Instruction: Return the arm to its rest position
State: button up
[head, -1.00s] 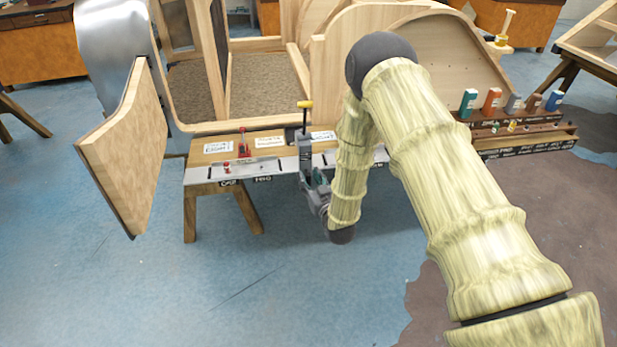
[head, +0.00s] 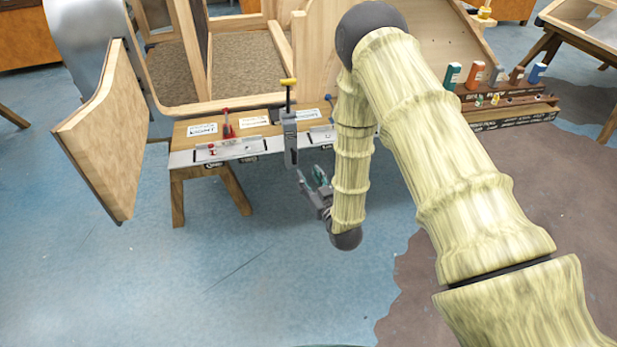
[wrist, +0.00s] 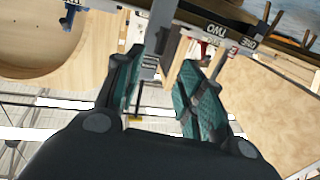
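My arm reaches from the lower right of the head view, and its wrist hangs down in front of the wooden bench. My gripper (head: 312,181) is just below and in front of the bench's front edge. Its two green-padded fingers are apart in the wrist view (wrist: 163,88), with nothing held between them. A grey clamp (head: 290,140) with a black rod and yellow handle stands on the bench edge, just beyond my gripper. In the wrist view the clamp (wrist: 151,62) shows behind the gap between the fingers. It looks apart from them.
The bench (head: 187,170) carries a red toggle clamp (head: 228,128) and white labels. A wooden panel (head: 110,140) juts out at left. A large wooden bodyframe (head: 250,105) stands behind. A rack of bottles (head: 510,105) is at right. The blue floor in front is clear.

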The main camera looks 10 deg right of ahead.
jog(key=s+d+f+m+g+h, duration=0.1)
jog(key=s+d+f+g+h, duration=0.15)
jog(key=s+f+g, duration=1.1)
jog(key=s+d+f+g, duration=0.1)
jog(key=s+f+g, duration=0.1)
jog(key=s, duration=1.3)
jog(key=s+d+f+m+g, duration=0.1)
jog(key=s+f, duration=0.3)
jog(key=s, duration=1.2)
jog(key=shift+s+d+f+m+g+h, duration=0.25)
jog(key=shift+d+f+m+g+h, duration=0.1)
jog(key=shift+g+h, duration=0.15)
